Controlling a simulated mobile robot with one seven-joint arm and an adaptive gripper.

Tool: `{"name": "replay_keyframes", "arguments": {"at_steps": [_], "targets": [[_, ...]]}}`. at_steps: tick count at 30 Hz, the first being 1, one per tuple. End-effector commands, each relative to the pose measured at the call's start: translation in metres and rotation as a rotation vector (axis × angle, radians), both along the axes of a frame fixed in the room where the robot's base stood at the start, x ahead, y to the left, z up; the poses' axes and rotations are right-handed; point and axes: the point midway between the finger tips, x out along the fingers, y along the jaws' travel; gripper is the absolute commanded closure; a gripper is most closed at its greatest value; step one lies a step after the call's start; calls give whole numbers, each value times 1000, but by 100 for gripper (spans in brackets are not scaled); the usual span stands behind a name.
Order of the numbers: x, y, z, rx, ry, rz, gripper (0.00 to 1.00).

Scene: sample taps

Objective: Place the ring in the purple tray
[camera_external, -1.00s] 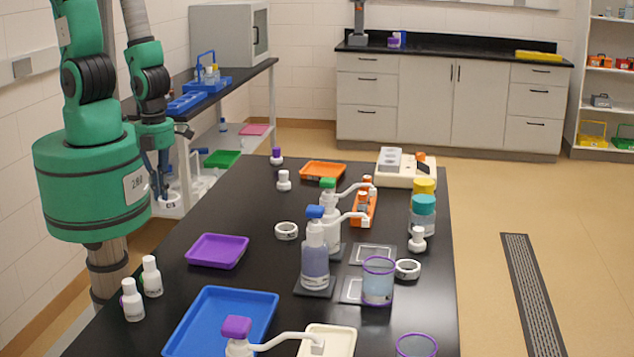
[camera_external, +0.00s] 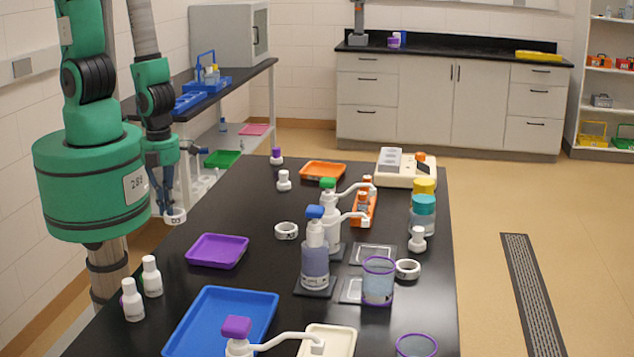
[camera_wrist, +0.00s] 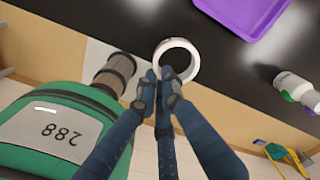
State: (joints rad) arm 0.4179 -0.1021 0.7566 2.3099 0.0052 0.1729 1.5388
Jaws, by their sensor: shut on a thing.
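My gripper (camera_external: 170,212) is shut on a white ring (camera_external: 177,218) marked with dark lettering, at the left edge of the black table. In the wrist view the ring (camera_wrist: 178,47) sits at the blue fingertips (camera_wrist: 165,75), pinched at its near side. The purple tray (camera_external: 217,251) lies flat and empty on the table, to the right of and nearer than my gripper. It also shows at the top of the wrist view (camera_wrist: 240,12). Two other white rings lie on the table, one near the middle (camera_external: 286,231) and one at the right (camera_external: 407,269).
Two white bottles (camera_external: 152,276) stand left of the purple tray. A blue tray (camera_external: 222,318) lies nearer, and an orange tray (camera_external: 322,171) farther back. Pump bottles (camera_external: 315,262) stand to the right. The table between the gripper and the purple tray looks clear.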

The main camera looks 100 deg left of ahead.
Motion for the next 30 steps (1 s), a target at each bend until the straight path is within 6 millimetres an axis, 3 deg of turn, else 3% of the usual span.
{"name": "replay_keyframes", "arguments": {"at_steps": [19,24,30], "targets": [[113,-45,-12,0,0,1,100],[131,-52,-13,0,-1,1,100],[134,-54,-14,0,1,0,100]]}}
